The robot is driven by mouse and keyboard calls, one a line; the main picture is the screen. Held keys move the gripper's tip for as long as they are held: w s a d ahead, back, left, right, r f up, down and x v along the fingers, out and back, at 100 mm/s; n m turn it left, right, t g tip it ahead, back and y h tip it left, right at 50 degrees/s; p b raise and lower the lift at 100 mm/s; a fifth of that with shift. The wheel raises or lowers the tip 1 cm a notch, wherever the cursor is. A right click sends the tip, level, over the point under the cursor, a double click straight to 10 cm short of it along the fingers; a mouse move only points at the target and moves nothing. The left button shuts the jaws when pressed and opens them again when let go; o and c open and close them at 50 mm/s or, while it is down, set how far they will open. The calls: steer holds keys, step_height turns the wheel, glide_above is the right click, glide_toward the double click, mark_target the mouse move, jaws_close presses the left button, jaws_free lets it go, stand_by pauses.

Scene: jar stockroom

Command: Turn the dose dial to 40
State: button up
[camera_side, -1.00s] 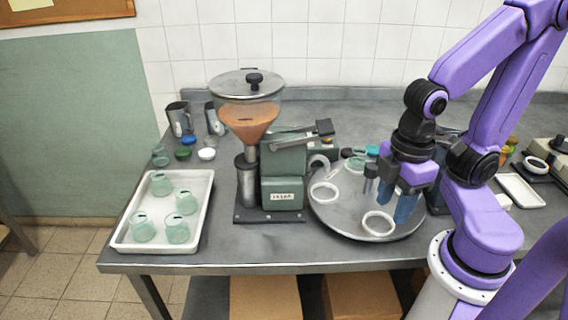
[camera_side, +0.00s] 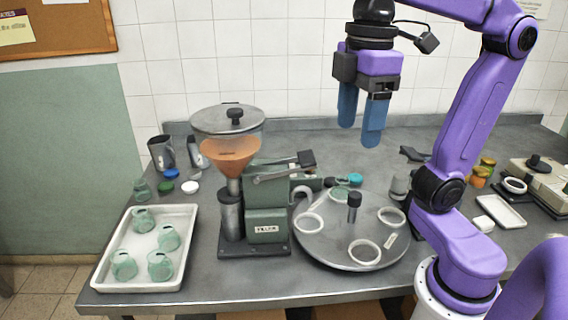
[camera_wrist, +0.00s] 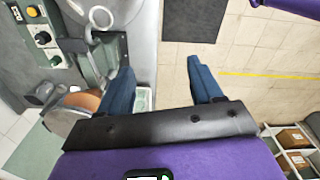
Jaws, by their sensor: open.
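The green filling machine (camera_side: 267,222) stands mid-table, with an orange funnel (camera_side: 231,152) and a lidded hopper. I cannot tell which is the dose dial, and no number can be read. The panel face is not visible in the side view. My gripper (camera_side: 359,134) is open and empty, high above the table behind the turntable, apart from the machine. Its blue fingers (camera_wrist: 160,72) are spread in the wrist view.
A round turntable (camera_side: 330,249) with white rings and a dark central post lies right of the machine. The machine's lever (camera_side: 284,170) sticks out rightward. A white tray (camera_side: 112,270) with several greenish jars is at left. Metal jugs and coloured lids lie behind it.

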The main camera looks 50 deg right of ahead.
steer(key=w+d+r+m, duration=0.1)
steer(key=w+d+m, duration=0.1)
steer(key=w, duration=0.9)
steer(key=w+d+r+m, duration=0.1)
steer(key=w+d, duration=0.1)
steer(key=w, duration=1)
steer(key=w+d+f+m, duration=0.1)
steer(key=w+d+f, duration=0.3)
steer(key=d, duration=0.6)
steer(key=w+d+f+m, duration=0.1)
steer(key=w+d+f, duration=0.1)
steer(key=w+d, duration=0.6)
steer(key=f, duration=1.8)
steer(key=s+d+f, duration=0.1)
steer(key=f, duration=0.8)
steer(key=shift+s, duration=0.1)
steer(key=c, duration=1.1)
